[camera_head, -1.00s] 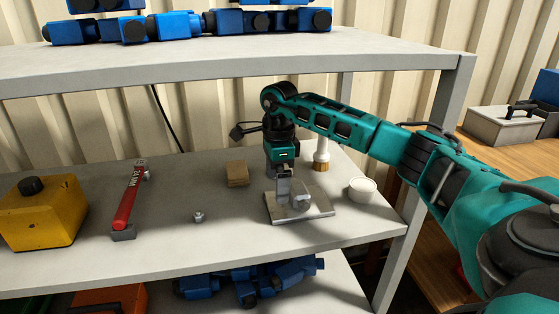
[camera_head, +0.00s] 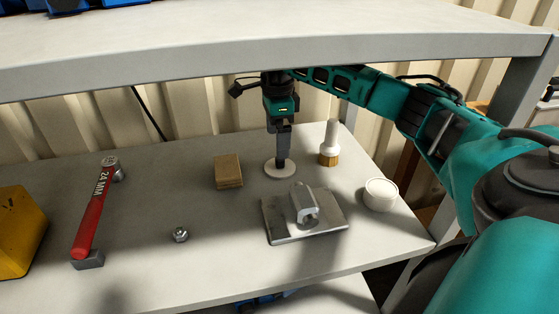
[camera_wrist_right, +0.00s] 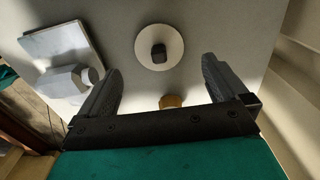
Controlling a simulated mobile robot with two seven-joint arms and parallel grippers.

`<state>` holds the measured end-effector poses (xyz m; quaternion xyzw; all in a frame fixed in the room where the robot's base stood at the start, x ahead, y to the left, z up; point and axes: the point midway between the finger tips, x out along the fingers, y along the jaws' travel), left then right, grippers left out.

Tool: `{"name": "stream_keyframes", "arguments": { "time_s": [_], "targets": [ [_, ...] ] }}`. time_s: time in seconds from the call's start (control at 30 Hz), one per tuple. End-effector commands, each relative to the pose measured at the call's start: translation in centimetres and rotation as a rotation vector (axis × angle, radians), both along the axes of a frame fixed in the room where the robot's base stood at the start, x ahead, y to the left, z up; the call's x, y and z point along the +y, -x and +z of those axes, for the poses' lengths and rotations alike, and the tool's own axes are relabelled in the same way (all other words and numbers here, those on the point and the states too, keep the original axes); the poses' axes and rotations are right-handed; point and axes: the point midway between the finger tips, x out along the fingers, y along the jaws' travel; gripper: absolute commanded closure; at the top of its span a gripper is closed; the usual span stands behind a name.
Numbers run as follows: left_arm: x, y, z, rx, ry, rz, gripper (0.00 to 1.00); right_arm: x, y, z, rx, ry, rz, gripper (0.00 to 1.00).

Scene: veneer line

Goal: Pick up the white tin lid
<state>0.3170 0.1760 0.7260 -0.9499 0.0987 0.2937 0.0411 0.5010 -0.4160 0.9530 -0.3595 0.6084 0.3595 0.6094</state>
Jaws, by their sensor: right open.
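The white tin lid (camera_head: 271,170) is a flat round disc on the shelf, behind the metal plate; in the right wrist view the lid (camera_wrist_right: 143,48) shows a dark knob (camera_wrist_right: 158,50) at its centre. My right gripper (camera_head: 281,161) is above the lid and hides its middle in the head view. In the right wrist view my right gripper's fingers (camera_wrist_right: 161,72) are spread apart, with the lid beyond their tips and between their lines. Nothing is between the fingertips. Whether they touch the lid cannot be told. My left gripper is not in view.
A metal plate with a bracket (camera_head: 332,222) lies in front of the lid. A brush (camera_head: 330,142) and a white tub (camera_head: 380,195) stand right. An upper shelf (camera_head: 240,52) hangs overhead.

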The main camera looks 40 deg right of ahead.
Motion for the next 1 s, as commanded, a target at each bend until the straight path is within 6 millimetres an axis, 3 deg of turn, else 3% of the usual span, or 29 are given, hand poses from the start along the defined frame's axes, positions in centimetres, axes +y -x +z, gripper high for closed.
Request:
{"name": "stream_keyframes", "arguments": {
  "time_s": [0.47,0.77,1.0],
  "targets": [
    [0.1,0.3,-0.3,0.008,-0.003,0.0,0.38,0.1,0.1,-6.3,0.004,0.0,0.0,0.0],
    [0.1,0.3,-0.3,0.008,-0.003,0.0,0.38,0.0,0.1,-6.9,0.001,0.0,0.0,0.0],
    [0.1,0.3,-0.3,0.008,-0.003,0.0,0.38,0.0,0.1,-6.9,0.001,0.0,0.001,0.21]
  ]
}}
